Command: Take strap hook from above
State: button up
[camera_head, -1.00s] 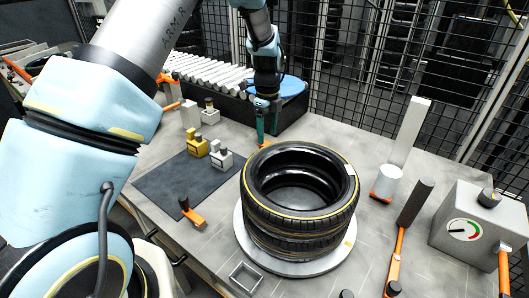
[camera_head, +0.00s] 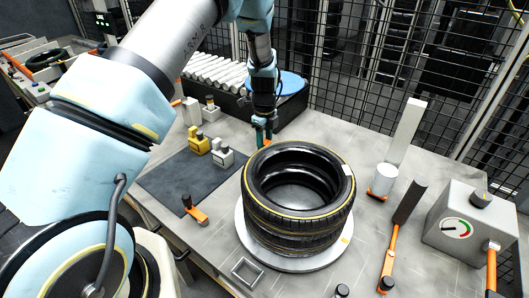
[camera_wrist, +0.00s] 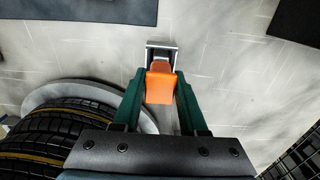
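The strap hook shows in the wrist view as an orange body (camera_wrist: 160,87) with a grey metal bracket (camera_wrist: 162,50) at its far end. My gripper (camera_wrist: 160,80) has its two green fingers on either side of the orange body. The fingers look open; any small gap at their tips is hard to see. In the head view my gripper (camera_head: 264,137) points down just behind the tyres. Only a small orange bit shows below it there; the rest of the hook is hidden.
Stacked tyres (camera_head: 298,215) stand on a round plate close by my gripper. A dark mat (camera_head: 165,185) with yellow and grey blocks lies to the left. A roller conveyor (camera_head: 213,75) is behind. A grey gauge box (camera_head: 462,225) and orange-handled tools are at the right.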

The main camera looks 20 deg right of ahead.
grip_shut()
jog(key=shift+r, duration=0.1)
dwell(0.3)
